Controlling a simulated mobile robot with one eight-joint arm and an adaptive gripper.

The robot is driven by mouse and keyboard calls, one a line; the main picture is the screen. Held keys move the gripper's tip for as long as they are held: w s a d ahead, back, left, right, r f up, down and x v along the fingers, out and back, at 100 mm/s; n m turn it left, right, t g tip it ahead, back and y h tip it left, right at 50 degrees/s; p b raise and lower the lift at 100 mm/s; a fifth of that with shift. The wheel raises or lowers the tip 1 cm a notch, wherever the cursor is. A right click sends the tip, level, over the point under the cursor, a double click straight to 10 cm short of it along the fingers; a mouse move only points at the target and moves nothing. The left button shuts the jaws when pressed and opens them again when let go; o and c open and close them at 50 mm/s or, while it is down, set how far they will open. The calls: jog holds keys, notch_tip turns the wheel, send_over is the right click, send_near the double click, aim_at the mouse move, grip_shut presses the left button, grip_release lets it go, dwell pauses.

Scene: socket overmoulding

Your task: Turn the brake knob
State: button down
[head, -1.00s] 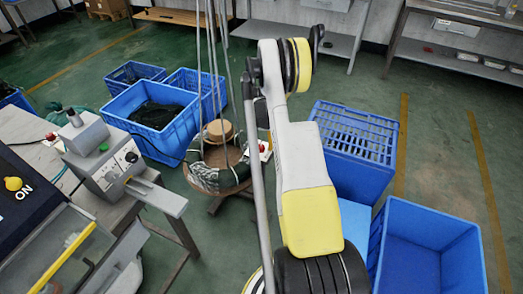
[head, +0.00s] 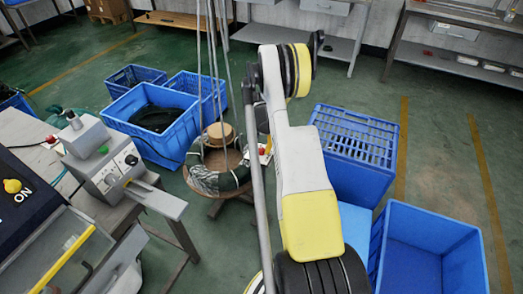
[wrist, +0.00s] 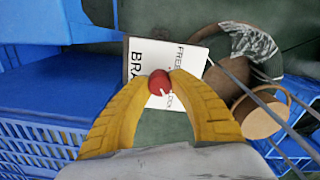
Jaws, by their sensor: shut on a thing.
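The brake knob (wrist: 159,84) is a small red knob on a white panel (wrist: 140,58) printed with black letters, of which "BRA", "FREE" and "LOCK" can be read in part. My gripper (wrist: 160,76) has two yellow ribbed fingers, and their tips are closed on the knob from both sides. The knob's pointer and the print behind the fingers are partly hidden. In the head view, the red knob (head: 262,152) shows beside my arm, and most of my gripper is hidden behind the arm.
A reel (head: 217,160) with coiled dark cable stands left of the panel, with cables rising from it. Blue crates (head: 430,250) stand at the right, and more (head: 160,115) behind at the left. A grey machine (head: 105,165) on a table is at the left.

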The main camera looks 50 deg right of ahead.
aim_at(261, 149)
jog(key=n, duration=0.5)
jog(key=shift+n, duration=0.3)
jog(key=n, duration=0.5)
jog(key=shift+n, duration=0.3)
jog(key=c, duration=1.1)
grip_release()
notch_tip(261, 149, up, 12)
